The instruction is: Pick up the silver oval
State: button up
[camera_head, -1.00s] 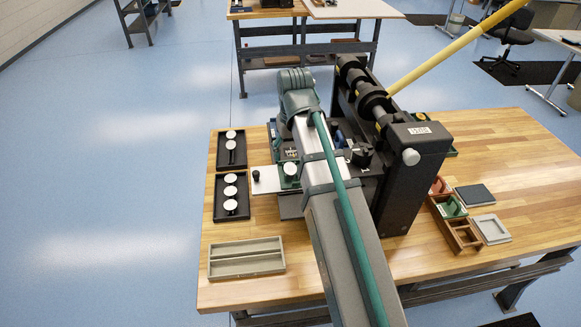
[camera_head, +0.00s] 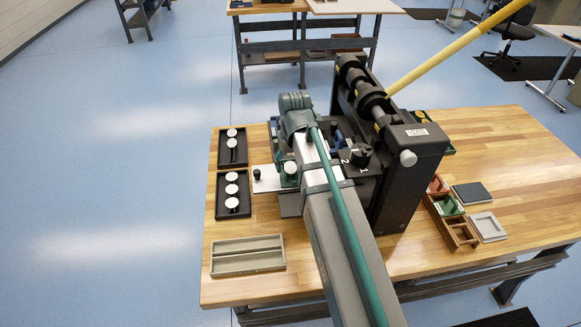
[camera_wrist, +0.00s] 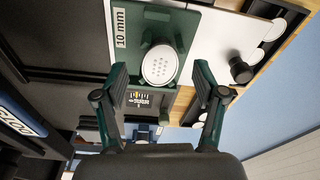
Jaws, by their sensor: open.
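A pale silvery oval disc (camera_wrist: 160,64) with rows of small dark dots sits on a dark green plate (camera_wrist: 188,25) labelled "10 mm" in the wrist view. It looks like the silver oval. In the head view a pale disc (camera_head: 290,167) shows at the press's left side, partly hidden by my arm. My gripper (camera_wrist: 161,84) is open, its two fingers apart and empty. In the wrist picture the disc lies between and slightly beyond the fingertips. I cannot tell the height gap. In the head view my arm hides the fingers.
The black press (camera_head: 412,165) with its yellow lever (camera_head: 460,45) stands close right of my arm. A white slide plate (camera_head: 268,182) with a black knob (camera_head: 257,174) is at left. Black trays of white discs (camera_head: 219,208) and a beige tray (camera_head: 247,267) lie on the bench's left.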

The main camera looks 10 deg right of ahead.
jog(key=shift+f, duration=0.25)
dwell(0.5)
jog(key=c, duration=0.9)
